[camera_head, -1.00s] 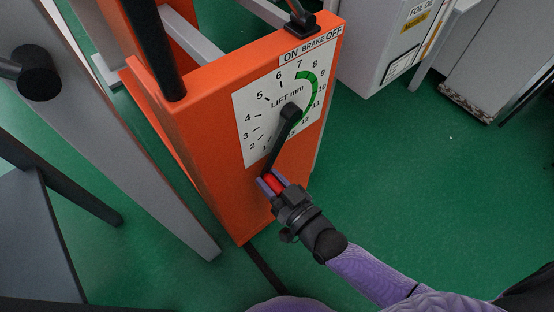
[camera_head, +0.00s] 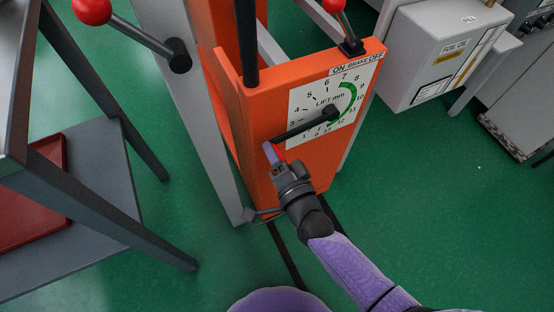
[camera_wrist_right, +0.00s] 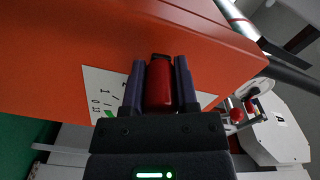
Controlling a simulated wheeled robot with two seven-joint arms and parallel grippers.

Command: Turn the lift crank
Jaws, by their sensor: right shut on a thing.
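The lift crank (camera_head: 302,127) is a black arm on a hub (camera_head: 332,113) at the centre of a white dial plate (camera_head: 318,96) marked LIFT mm, on an orange housing. The crank arm points left and slightly down, past the dial's low numbers. My right gripper (camera_head: 273,154) is shut around the red crank handle at the arm's outer end. In the right wrist view the red handle (camera_wrist_right: 159,85) sits between the two purple-grey fingers, with the dial partly hidden behind them. My left gripper is not in view.
A brake lever with a red knob (camera_head: 334,5) stands on the housing's top, by the ON BRAKE OFF label (camera_head: 357,64). Another red-knobbed lever (camera_head: 92,11) is upper left. A grey table with a red tray (camera_head: 30,195) stands left.

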